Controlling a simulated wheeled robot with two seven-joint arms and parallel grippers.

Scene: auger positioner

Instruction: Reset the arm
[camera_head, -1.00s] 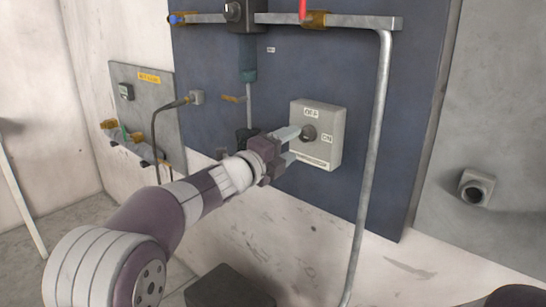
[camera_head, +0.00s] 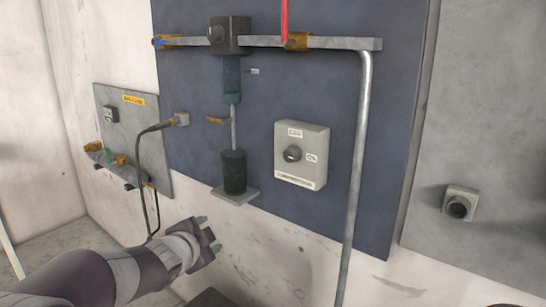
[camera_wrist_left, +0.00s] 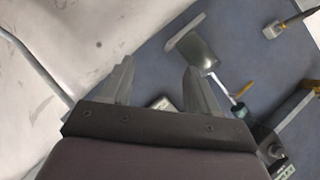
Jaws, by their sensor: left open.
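My left gripper (camera_head: 207,236) is below the blue panel in the head view, low and left of the switch box, apart from everything. It is open and empty; its two fingers also show in the left wrist view (camera_wrist_left: 160,85). A dark cylinder (camera_head: 233,172) stands on a small shelf under a vertical rod, left of the box. My right gripper is not in view.
A vertical grey pipe (camera_head: 357,180) runs down right of the switch box. A smaller grey panel (camera_head: 150,150) with a cable and valves is on the left wall. The wall under the blue panel is clear.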

